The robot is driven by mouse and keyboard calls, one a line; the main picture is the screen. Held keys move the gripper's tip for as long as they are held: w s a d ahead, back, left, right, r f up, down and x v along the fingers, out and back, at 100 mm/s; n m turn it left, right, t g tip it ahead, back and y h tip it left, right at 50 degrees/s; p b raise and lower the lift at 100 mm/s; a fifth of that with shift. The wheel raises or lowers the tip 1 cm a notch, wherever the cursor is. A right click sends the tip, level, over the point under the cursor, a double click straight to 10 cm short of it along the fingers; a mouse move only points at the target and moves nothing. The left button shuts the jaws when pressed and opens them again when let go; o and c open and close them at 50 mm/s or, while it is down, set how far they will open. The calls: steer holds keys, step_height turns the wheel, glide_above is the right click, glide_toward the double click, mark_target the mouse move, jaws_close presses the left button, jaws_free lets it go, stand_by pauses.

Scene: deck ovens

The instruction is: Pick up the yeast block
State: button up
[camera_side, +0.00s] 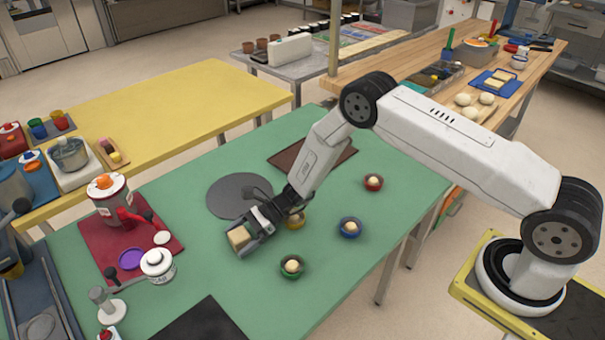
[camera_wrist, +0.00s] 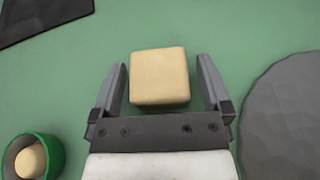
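The yeast block (camera_side: 239,237) is a pale tan, rounded cube on the green table, at the tips of my gripper in the side view. In the wrist view the yeast block (camera_wrist: 160,76) lies between the two fingers, with a visible gap on each side. My gripper (camera_wrist: 164,84) is open around it, with one finger left and one right of the block.
A grey round mat (camera_side: 233,194) lies behind my gripper, also at right in the wrist view (camera_wrist: 288,120). A green bowl (camera_side: 291,266), blue bowl (camera_side: 350,227), yellow bowl (camera_side: 296,220) and red bowl (camera_side: 373,182) hold pale balls. A purple ring (camera_side: 131,258) lies left.

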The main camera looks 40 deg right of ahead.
steer(key=c, duration=1.2)
steer(key=shift+o, duration=0.2)
steer(key=shift+r, duration=0.15)
steer(key=shift+r, duration=0.75)
steer(key=s+d+r, duration=0.4)
steer(key=s+r, duration=0.7)
steer(key=s, duration=0.2)
steer(key=shift+s, duration=0.2)
steer(key=shift+r, duration=0.1)
